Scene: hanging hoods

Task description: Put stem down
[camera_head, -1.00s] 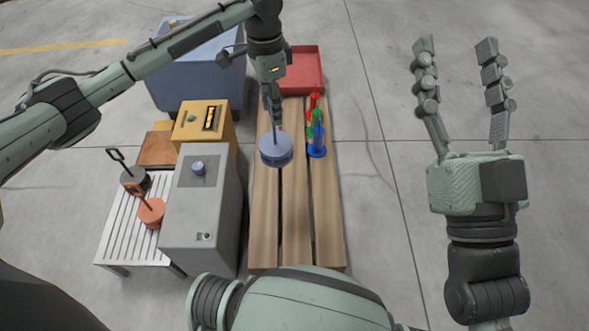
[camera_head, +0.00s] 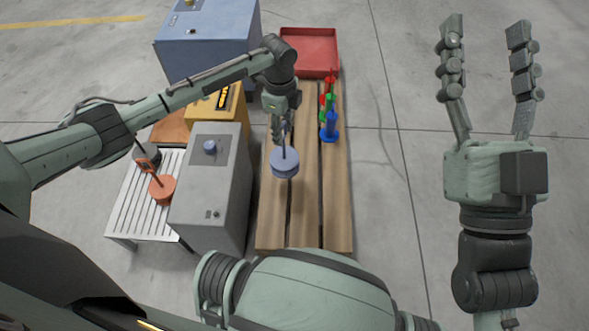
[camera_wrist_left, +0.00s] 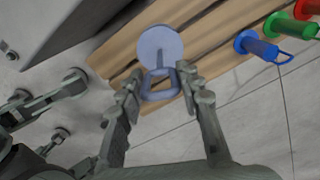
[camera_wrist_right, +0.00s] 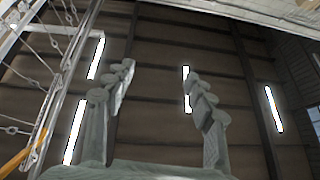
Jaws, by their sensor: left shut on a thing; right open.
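A blue-grey stem (camera_head: 284,163) with a round disc base and a thin upright handle hangs below my left gripper (camera_head: 281,130). My left gripper is shut on the handle and holds it over the wooden slatted table (camera_head: 305,215). In the left wrist view the round disc (camera_wrist_left: 160,46) and its loop handle show between the fingers, with planks behind. I cannot tell whether the disc touches the planks. My right gripper (camera_head: 490,80) is open and empty, raised over the floor at the right; its fingers (camera_wrist_right: 160,100) also show apart in the right wrist view.
Small red, green and blue stems (camera_head: 330,128) stand at the table's right side. A red tray (camera_head: 308,50) lies at its far end. A grey box (camera_head: 212,185) stands left, beside a white slatted rack (camera_head: 135,205) holding an orange stem (camera_head: 162,188). The near planks are clear.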

